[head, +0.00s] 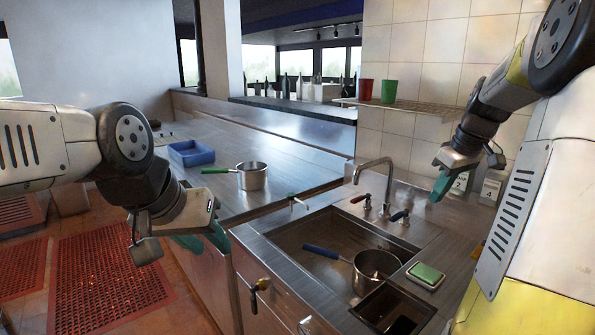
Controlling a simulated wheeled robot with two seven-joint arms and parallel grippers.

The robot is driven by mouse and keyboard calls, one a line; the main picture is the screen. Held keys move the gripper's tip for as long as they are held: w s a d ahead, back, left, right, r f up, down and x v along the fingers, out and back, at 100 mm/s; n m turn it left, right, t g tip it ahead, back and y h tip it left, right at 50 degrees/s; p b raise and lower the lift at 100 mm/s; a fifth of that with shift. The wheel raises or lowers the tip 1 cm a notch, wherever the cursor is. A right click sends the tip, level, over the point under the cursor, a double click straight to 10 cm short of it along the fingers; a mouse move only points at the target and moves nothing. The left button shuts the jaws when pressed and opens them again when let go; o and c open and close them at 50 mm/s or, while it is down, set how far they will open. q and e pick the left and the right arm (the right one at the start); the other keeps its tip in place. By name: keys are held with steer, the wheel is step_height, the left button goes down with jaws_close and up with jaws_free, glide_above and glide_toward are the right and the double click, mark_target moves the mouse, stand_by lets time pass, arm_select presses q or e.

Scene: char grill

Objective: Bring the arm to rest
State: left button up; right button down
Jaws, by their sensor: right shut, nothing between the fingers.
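My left gripper (204,241) hangs in the air in front of the counter's front edge at the left. Its two teal fingertips show apart with nothing between them. My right gripper (439,188) is raised at the right, near the tiled wall and above the counter beyond the sink. Its teal fingers are together and hold nothing. Both arms come in from the sides of the head view, and neither gripper visibly touches anything.
A sink (296,240) holds a blue-handled pot (372,270). A tap (374,172) rises behind it, and a green sponge (425,273) lies to its right. A green-handled pot (252,177) and a blue tray (191,153) stand on the counter. Cups sit on the wall shelf (425,107).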

steer(key=s+a+r+m+t, duration=0.15)
steer(key=s+a+r, duration=0.25)
steer(key=s+a, duration=0.8)
steer(key=s+a+f+m+t, duration=0.1)
steer(key=s+a+f+m, duration=0.2)
steer(key=s+a, duration=0.5)
steer(key=shift+s+a+f+y, duration=0.15)
steer(key=shift+a+y, duration=0.25)
steer(key=shift+a, duration=0.2)
steer(key=shift+d, duration=0.1)
